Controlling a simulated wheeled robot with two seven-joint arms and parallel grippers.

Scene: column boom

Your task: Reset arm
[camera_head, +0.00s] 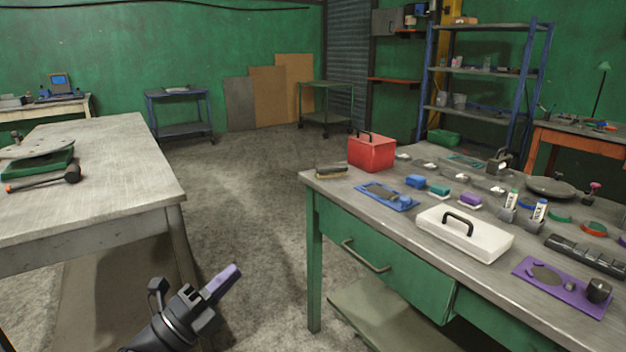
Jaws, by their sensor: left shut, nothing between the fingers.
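My left gripper (222,287) shows at the bottom of the head view, left of centre. It is shut, with purple fingertips together and nothing between them. It hangs over the floor in the gap between the two workbenches, apart from both. Its fingers point up and to the right. My right gripper is not in this view.
A green workbench (330,245) at right holds a red box (371,152), a white case (465,235), a purple tray (562,290), a blue tray (388,198) and small parts. A grey table (120,180) is at left. The floor (250,180) between them is clear.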

